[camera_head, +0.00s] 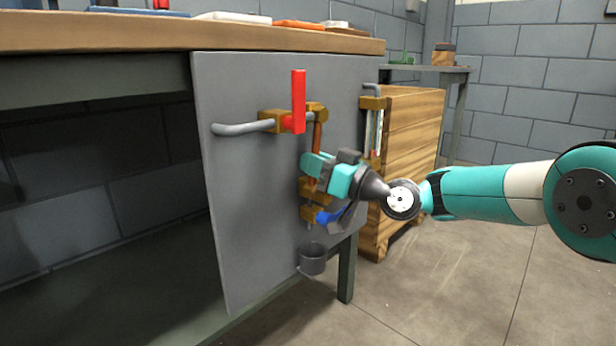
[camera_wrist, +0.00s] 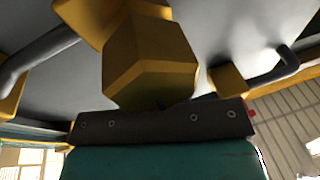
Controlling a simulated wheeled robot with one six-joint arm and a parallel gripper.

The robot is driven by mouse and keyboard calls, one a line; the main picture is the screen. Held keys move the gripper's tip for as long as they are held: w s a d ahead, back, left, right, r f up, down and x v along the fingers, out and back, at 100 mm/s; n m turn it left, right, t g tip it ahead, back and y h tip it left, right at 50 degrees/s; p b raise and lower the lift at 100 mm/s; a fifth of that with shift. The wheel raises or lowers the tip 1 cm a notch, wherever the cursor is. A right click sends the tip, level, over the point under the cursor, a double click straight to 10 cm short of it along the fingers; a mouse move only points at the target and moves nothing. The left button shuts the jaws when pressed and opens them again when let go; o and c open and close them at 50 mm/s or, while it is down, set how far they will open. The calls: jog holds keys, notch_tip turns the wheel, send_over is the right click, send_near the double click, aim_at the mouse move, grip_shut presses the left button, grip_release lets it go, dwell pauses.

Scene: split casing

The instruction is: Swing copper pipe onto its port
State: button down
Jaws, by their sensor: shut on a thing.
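The copper pipe (camera_head: 317,137) is upright in front of the grey panel, in the head view. Its upper end is close to the brass elbow (camera_head: 317,109) beside the red lever (camera_head: 298,100); I cannot tell whether they touch. Its lower part runs behind my gripper (camera_head: 313,165) towards the lower brass fittings (camera_head: 312,213). My gripper is shut on the copper pipe, partway down it. In the wrist view a large brass block (camera_wrist: 148,60) stands just beyond the dark edge of my gripper; the pipe itself is hidden there.
The grey panel (camera_head: 230,180) hangs below the bench top (camera_head: 100,32). A grey pipe (camera_head: 238,127) enters from the left. A blue lever (camera_head: 328,216) and a dark cup (camera_head: 312,259) are below my gripper. A wooden crate (camera_head: 412,130) stands behind, right. Floor is clear front right.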

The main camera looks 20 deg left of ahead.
jog(key=shift+w+d+n+g+b, duration=0.25)
jog(key=shift+w+n+g+b, duration=0.25)
jog(key=shift+n, duration=0.4)
jog(key=shift+w, duration=0.15)
jog(key=c, duration=1.1)
grip_release()
jog(key=b+v, duration=0.1)
jog(key=v, duration=1.6)
jog(key=shift+d+b, duration=0.2)
jog(key=shift+b, duration=0.1)
